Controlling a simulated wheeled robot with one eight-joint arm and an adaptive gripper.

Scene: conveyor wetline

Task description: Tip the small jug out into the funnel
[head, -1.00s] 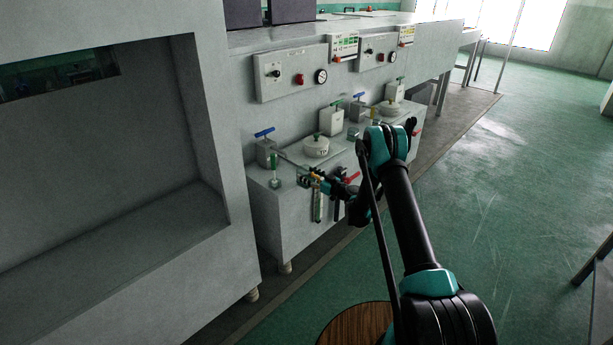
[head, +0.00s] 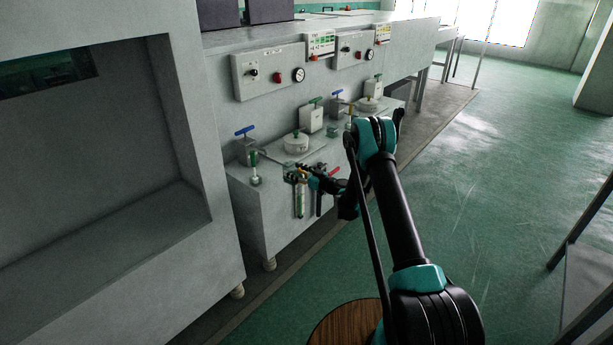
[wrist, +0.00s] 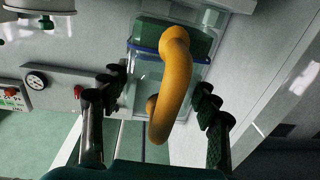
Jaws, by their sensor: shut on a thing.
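My gripper (wrist: 160,88) is shut on the small jug (wrist: 118,106), a clear vessel with a blue line across it and a thick orange-yellow handle (wrist: 176,60). In the wrist view the handle lies between my dark fingers, and green shows within the jug. My gripper (head: 291,174) is small in the head view, over the front edge of the wet bench; the jug cannot be made out clearly there. The surroundings look upside down in the wrist view, and I cannot tell the jug's tilt. I cannot pick out the funnel with certainty.
The bench carries a white lidded pot (head: 296,143), a blue-handled valve (head: 245,131) and a small green-topped upright item (head: 254,168). A control panel with a gauge (head: 298,75) is behind. A grey housing (head: 219,200) stands at left. The green floor (head: 480,220) at right is open.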

